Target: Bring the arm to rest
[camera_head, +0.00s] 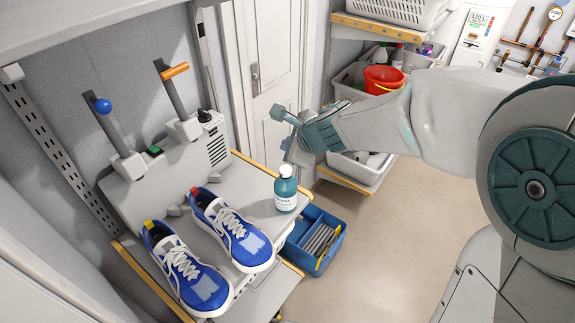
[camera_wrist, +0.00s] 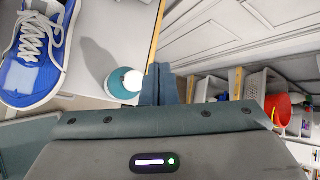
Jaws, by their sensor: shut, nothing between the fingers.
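My gripper (camera_head: 280,114) is at the end of my arm, raised above and beyond the right edge of the work surface. Its two dark teal fingers (camera_wrist: 161,72) are together in the wrist view, with nothing between them. A teal bottle (camera_head: 286,192) with a white cap stands upright near the right edge of the surface, below my gripper and apart from it in the head view. In the wrist view the bottle (camera_wrist: 122,82) shows just left of the fingers. My arm stretches in from the right and is bent, held in the air.
Two blue shoes (camera_head: 235,232) lie on the grey bench (camera_head: 262,180), left of the bottle. A blue caddy (camera_head: 318,240) is on the floor beside it. Shelves with baskets and a red bucket (camera_head: 383,78) stand behind my arm. The floor (camera_head: 400,225) at centre right is clear.

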